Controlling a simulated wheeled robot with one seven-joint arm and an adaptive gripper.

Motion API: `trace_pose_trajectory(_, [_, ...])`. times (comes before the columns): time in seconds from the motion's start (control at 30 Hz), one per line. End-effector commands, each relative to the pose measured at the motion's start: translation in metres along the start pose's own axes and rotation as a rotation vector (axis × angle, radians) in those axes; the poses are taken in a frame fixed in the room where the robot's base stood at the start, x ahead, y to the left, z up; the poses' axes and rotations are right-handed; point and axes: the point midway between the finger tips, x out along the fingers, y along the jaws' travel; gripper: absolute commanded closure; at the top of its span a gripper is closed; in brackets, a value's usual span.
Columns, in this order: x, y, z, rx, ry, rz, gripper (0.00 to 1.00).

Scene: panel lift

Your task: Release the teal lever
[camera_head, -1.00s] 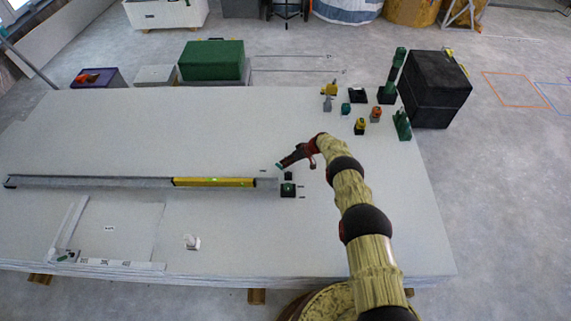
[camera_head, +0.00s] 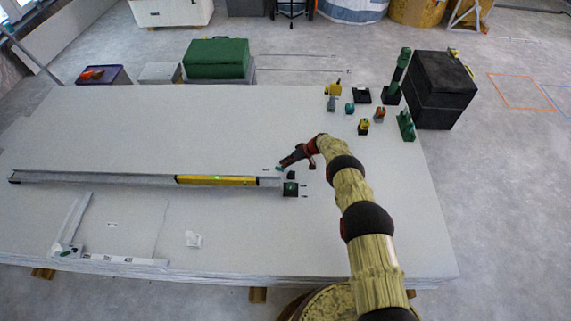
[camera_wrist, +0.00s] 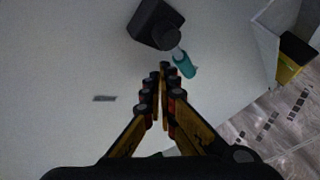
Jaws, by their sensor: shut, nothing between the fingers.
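In the wrist view the teal lever (camera_wrist: 184,63) is a short rounded handle on a black block (camera_wrist: 154,23) with a dark round knob. My gripper (camera_wrist: 164,68) is shut and empty, its fingertips pointing at the lever's lower left side. The tips look very close to the lever; I cannot tell whether they touch. The lever is too small there to tell apart clearly.
A long grey rail with a yellow level (camera_head: 217,181) lies on the panel (camera_head: 150,125), ending near my gripper. A dark base with a green top (camera_head: 290,189) sits just in front. Several small fixtures and a black case (camera_head: 440,88) stand at the back right.

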Motion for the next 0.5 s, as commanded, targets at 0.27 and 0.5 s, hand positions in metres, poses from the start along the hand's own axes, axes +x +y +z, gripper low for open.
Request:
trace_pose_trajectory(0.27, [0.0001,-0.0001,0.0001,0.000,0.000,0.000,1.00])
trace_pose_trajectory(0.5, [-0.0087,0.0003,-0.0004,0.000,0.000,0.000,1.00])
